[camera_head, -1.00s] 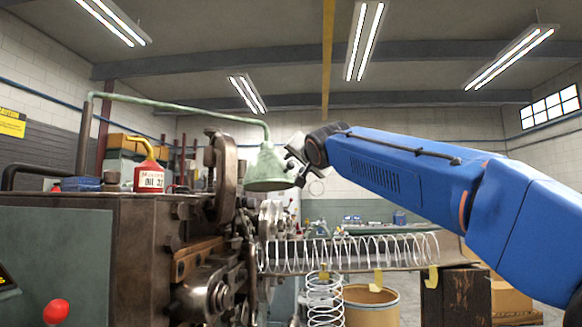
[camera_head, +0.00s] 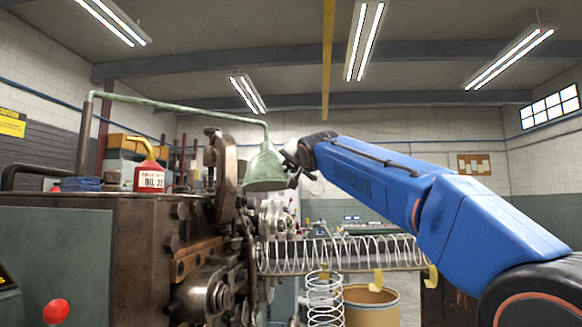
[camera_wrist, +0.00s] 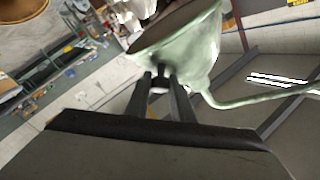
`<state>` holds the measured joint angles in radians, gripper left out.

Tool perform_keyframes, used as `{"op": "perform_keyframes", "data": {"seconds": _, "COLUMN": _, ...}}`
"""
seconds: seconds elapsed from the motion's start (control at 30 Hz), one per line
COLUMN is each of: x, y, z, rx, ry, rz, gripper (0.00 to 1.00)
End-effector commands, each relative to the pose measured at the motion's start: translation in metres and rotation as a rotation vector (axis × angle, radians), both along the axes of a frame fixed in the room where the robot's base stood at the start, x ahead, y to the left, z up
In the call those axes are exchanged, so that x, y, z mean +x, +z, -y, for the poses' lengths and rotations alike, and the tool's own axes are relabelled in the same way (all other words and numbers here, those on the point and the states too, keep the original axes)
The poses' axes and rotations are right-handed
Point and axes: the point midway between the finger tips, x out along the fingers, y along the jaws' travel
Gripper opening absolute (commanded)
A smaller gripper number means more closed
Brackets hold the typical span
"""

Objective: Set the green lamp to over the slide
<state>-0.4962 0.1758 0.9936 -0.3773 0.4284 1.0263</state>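The green lamp has a pale green bell shade (camera_head: 265,169) that hangs from a long green pipe arm (camera_head: 190,105) in the head view. The shade hangs just right of the machine's upright dark metal part. My gripper (camera_head: 293,168) is at the right side of the shade. In the wrist view the shade (camera_wrist: 190,50) is close in front, its dark opening toward the upper left. My gripper's two fingers (camera_wrist: 160,82) stand apart on either side of a small dark knob (camera_wrist: 160,72) at the shade. I cannot tell whether they press on it.
The brown coiling machine (camera_head: 140,240) stands at the left, with a red oil can (camera_head: 149,176) on top. A row of coil springs (camera_head: 345,252) lies along the slide to the right. A drum (camera_head: 371,305) stands below. The space above the slide is mostly clear.

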Motion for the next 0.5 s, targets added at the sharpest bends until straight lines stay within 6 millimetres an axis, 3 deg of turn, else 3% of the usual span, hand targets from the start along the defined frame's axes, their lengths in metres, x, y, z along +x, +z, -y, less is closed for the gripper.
{"op": "perform_keyframes", "data": {"seconds": 0.03, "x": 0.0, "y": 0.0, "z": 0.0, "rx": 0.0, "ry": 0.0, "rz": 0.0, "gripper": 0.06}}
{"op": "perform_keyframes", "data": {"seconds": 0.07, "x": 0.0, "y": 0.0, "z": 0.0, "rx": 0.0, "ry": 0.0, "rz": 0.0, "gripper": 0.0}}
{"op": "perform_keyframes", "data": {"seconds": 0.27, "x": -0.002, "y": 0.0, "z": 0.0, "rx": 0.001, "ry": -0.002, "rz": -0.001, "gripper": 0.0}}
{"op": "perform_keyframes", "data": {"seconds": 0.5, "x": -0.027, "y": -0.001, "z": 0.009, "rx": -0.004, "ry": -0.044, "rz": -0.009, "gripper": 0.0}}
